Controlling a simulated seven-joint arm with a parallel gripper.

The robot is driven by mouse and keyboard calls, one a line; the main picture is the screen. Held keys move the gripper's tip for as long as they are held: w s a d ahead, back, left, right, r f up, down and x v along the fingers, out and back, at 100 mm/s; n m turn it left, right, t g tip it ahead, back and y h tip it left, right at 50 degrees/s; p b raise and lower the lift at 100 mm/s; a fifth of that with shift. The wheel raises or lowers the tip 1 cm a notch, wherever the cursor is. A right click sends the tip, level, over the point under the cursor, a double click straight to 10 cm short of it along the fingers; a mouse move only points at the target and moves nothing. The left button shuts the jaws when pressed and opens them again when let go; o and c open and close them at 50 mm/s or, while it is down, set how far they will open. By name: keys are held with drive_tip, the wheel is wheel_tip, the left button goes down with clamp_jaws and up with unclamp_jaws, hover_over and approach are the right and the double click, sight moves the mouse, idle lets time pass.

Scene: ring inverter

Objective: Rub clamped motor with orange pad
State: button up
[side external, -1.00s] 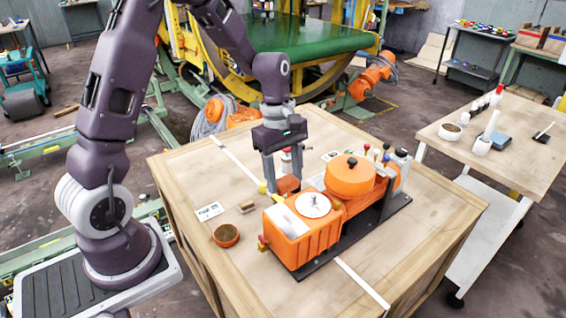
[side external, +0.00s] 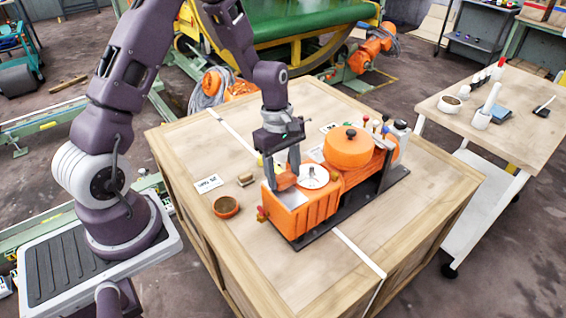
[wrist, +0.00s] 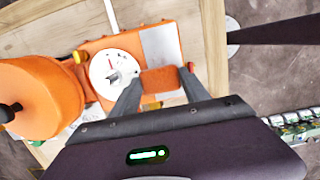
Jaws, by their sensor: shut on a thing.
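The motor, an orange ribbed housing (side external: 308,215) on a black base plate (side external: 384,198), stands on the wooden table. Its top has a silver plate (side external: 289,197) and a white disc (side external: 314,176); the wrist view shows the white disc (wrist: 113,72) and silver plate (wrist: 161,46) too. My gripper (side external: 285,180) points down, shut on the orange pad (wrist: 160,79). The pad is at the motor's top, beside the disc and at the silver plate's edge. I cannot tell whether it touches the surface.
A round orange drum (side external: 348,147) with a black knob stands at the motor's right end, with levers behind it. A small brown bowl (side external: 226,207), a wooden block (side external: 245,180) and a label card (side external: 208,184) lie left of the motor. The front table corner is clear.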

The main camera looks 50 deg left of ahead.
drive_tip(key=shift+d+r, duration=0.15)
drive_tip(key=shift+d, duration=0.85)
drive_tip(key=shift+d+r, duration=0.1)
drive_tip(key=shift+d, duration=0.85)
drive_tip(key=a, duration=0.4)
drive_tip(key=shift+r, duration=3.7)
drive_tip(key=shift+f, duration=0.1)
